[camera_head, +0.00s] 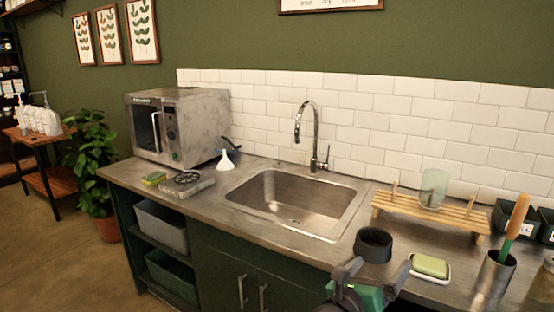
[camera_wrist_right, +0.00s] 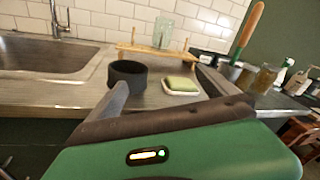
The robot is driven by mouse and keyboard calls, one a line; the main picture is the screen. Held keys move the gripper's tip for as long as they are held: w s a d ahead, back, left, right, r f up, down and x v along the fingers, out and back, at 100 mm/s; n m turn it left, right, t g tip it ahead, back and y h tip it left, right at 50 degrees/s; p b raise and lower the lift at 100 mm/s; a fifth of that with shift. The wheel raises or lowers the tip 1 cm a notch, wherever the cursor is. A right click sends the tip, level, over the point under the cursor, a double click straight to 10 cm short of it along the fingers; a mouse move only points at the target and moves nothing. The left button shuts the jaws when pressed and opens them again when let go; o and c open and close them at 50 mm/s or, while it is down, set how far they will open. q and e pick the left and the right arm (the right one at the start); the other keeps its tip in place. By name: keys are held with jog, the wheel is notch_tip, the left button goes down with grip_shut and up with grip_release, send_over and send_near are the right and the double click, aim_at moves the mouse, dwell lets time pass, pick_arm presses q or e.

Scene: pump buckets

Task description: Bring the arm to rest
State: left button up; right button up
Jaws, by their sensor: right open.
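My right gripper (camera_head: 376,268) is at the bottom of the head view, in front of the counter's front edge. It is open, with nothing between its fingers. In the right wrist view its fingers (camera_wrist_right: 163,92) are spread and point towards the counter. A dark round cup (camera_head: 373,245) stands on the counter just beyond the gripper; it also shows in the right wrist view (camera_wrist_right: 127,74). A green soap bar (camera_head: 430,265) lies on a white dish to the right of the cup. My left gripper is not in view.
The metal sink (camera_head: 290,200) with its tall faucet (camera_head: 314,140) is left of the cup. A wooden rack (camera_head: 425,211) holding a glass jar (camera_head: 433,187) stands behind. A metal holder (camera_head: 492,282) with a wooden-handled tool is at the right. A microwave (camera_head: 178,127) stands far left.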

jog(key=s+a+f+n+y, duration=0.1)
jog(key=a+f+n+y, duration=0.3)
jog(key=n, duration=0.7)
jog(key=a+f+n+y, duration=0.3)
jog(key=f+n+y, duration=0.4)
jog(key=n, duration=0.4)
jog(key=s+d+f+n+g+y, duration=0.1)
jog(key=s+d+f+n+g, duration=0.1)
jog(key=s+f+n+g, duration=0.55)
jog(key=s+d+f+n+g, duration=0.2)
jog(key=s+f+n, duration=0.6)
jog(key=s, duration=0.6)
notch_tip(320, 180, up, 20)
jog(key=s+n+p, duration=0.2)
jog(key=p, duration=1.6)
jog(key=shift+f+g+p, duration=0.25)
jog(key=shift+g+p, duration=0.05)
jog(key=shift+g, duration=0.05)
